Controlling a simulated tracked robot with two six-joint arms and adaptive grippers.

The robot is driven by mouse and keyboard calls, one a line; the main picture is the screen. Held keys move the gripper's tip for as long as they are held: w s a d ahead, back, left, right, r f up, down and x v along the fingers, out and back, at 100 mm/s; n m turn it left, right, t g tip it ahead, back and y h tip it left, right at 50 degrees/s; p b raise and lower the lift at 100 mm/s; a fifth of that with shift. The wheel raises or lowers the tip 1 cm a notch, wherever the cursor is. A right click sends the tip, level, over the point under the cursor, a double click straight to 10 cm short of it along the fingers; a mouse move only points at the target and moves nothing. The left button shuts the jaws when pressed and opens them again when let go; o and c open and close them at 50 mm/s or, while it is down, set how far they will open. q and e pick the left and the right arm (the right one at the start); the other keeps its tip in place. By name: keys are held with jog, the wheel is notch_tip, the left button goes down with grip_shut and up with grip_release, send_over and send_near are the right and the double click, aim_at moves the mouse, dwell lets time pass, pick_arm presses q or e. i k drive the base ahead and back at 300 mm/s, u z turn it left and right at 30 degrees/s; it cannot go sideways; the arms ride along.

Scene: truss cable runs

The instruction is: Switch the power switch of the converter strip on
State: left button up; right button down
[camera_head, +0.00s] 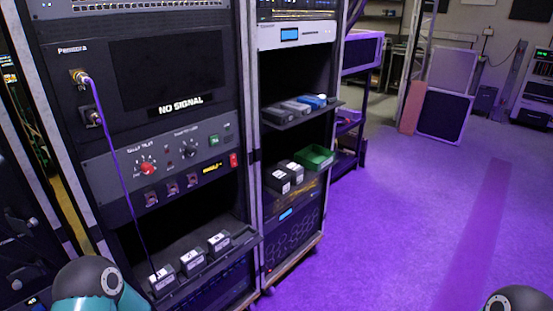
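A grey control panel (190,152) with a red knob, smaller knobs and a green button is in the left rack. A red rocker switch (233,160) sits at its right end; its position is too small to tell. Below it, several black boxes with white labels (192,258) stand in a row on a shelf. I cannot tell for sure which part is the converter strip, or see its power switch clearly. Only rounded arm parts of mine show at the bottom left and bottom right corners. Neither gripper is in view.
A monitor reading NO SIGNAL (166,72) is above the panel. A purple cable (112,150) hangs from its left connector to the leftmost labelled box. The right rack holds a green tray (314,158) and small boxes. The purple floor (400,230) to the right is clear.

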aim_at(233, 160)
jog(key=u, duration=0.15)
jog(key=i, duration=1.3)
jog(key=u, duration=0.9)
